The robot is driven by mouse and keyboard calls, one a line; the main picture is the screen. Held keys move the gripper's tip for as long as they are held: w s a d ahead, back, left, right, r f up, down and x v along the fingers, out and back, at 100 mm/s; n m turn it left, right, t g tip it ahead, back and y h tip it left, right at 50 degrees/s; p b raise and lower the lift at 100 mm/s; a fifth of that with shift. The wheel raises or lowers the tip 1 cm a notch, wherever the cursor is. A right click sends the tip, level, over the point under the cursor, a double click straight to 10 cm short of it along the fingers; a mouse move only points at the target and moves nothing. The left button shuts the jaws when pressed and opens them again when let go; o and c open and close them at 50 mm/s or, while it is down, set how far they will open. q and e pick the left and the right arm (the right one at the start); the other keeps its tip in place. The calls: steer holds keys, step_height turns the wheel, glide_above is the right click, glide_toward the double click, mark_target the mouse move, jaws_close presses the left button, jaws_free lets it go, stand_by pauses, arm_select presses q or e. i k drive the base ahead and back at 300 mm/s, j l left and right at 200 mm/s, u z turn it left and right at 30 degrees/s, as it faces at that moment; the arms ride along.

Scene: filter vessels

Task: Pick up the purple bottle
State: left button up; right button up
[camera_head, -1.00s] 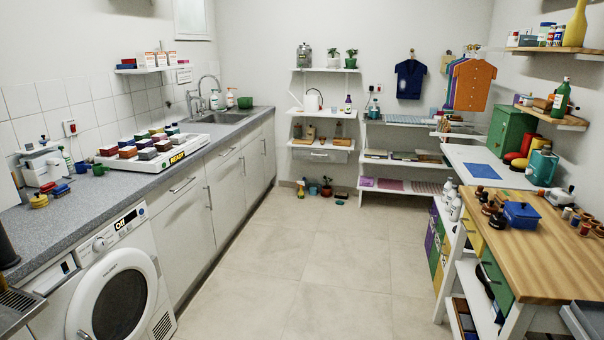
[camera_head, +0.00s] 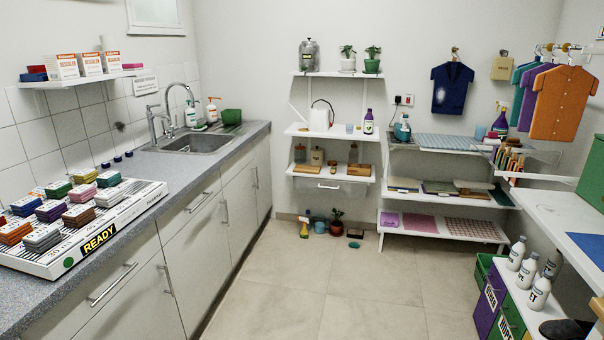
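A purple bottle (camera_head: 368,122) with a pale label stands upright on the middle wall shelf (camera_head: 330,131) at the back, right of a white watering can (camera_head: 320,116). A second purple bottle (camera_head: 500,122) with a yellowish top stands farther right on the rack, beside the hanging shirts. I cannot tell from the picture which one the task means. Neither of my grippers is in view.
A counter with a sink (camera_head: 196,142) and a tray of coloured blocks (camera_head: 92,232) runs along the left. White bottles (camera_head: 528,272) stand on a cabinet at the right. The tiled floor (camera_head: 320,290) between is clear, with small pots below the shelves.

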mark_target(369, 119)
steer(key=i, duration=2.4)
